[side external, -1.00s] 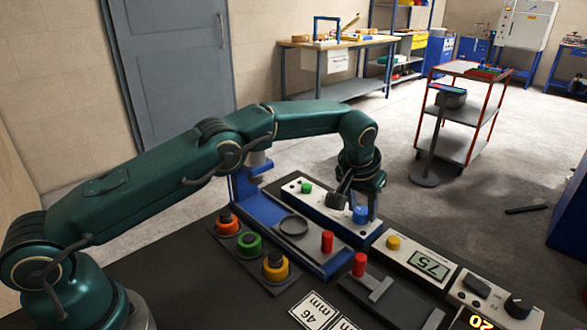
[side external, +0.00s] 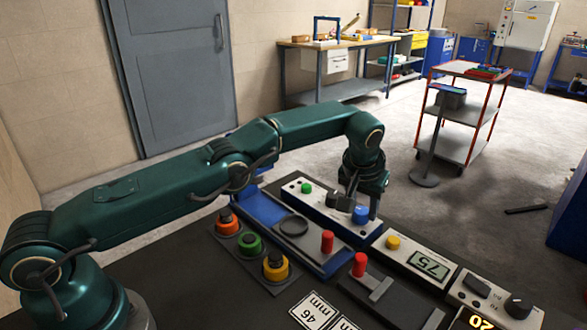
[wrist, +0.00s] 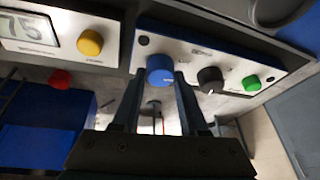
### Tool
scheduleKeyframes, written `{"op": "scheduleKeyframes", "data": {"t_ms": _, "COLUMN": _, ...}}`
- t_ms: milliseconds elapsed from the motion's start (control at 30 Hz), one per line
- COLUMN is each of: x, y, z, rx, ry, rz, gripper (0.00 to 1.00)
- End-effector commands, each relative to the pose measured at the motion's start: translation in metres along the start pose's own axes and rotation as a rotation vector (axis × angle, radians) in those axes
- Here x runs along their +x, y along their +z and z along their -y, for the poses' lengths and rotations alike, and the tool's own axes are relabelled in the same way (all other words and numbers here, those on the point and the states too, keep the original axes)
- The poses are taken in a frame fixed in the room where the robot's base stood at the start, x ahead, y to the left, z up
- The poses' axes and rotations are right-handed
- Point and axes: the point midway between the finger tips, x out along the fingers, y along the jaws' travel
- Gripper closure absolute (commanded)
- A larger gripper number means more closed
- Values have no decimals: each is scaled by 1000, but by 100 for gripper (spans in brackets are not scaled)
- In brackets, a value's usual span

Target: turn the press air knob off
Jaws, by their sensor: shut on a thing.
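A blue round knob (side external: 360,214) sits on the light-faced, blue-sided press panel (side external: 315,207), at the panel's near right end. It also shows in the wrist view (wrist: 160,68), between my two fingertips. A black knob (wrist: 210,80) and a green button (wrist: 251,83) share that panel, beside the blue knob. My gripper (side external: 361,208) points down over the panel and is shut on the blue knob, one finger on each side. The lettering by the knobs is too small to read, and I cannot tell the knob's angle.
A yellow button (side external: 393,242) and a display (side external: 431,264) reading 75 stand right of the panel. A red-framed cart (side external: 465,110) stands behind on the floor.

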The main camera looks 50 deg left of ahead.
Motion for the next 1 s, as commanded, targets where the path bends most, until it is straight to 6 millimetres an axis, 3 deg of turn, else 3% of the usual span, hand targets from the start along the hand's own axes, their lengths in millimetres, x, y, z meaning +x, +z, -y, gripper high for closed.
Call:
{"op": "scheduleKeyframes", "data": {"t_ms": 133, "x": 0, "y": -2, "z": -1, "rx": 1, "ry": 3, "rz": -8, "gripper": 100}}
{"op": "scheduleKeyframes", "data": {"t_ms": 167, "x": 0, "y": -2, "z": -1, "rx": 1, "ry": 3, "rz": -8, "gripper": 46}}
{"op": "scheduleKeyframes", "data": {"t_ms": 200, "x": 0, "y": -2, "z": -1, "rx": 1, "ry": 3, "rz": -8, "gripper": 30}}
{"op": "scheduleKeyframes", "data": {"t_ms": 233, "x": 0, "y": -2, "z": -1, "rx": 1, "ry": 3, "rz": -7, "gripper": 27}}
{"op": "scheduleKeyframes", "data": {"t_ms": 633, "x": -4, "y": -1, "z": 0, "rx": 1, "ry": 1, "rz": -3, "gripper": 27}}
{"op": "scheduleKeyframes", "data": {"t_ms": 1000, "x": -38, "y": -2, "z": 0, "rx": 1, "ry": 2, "rz": -7, "gripper": 27}}
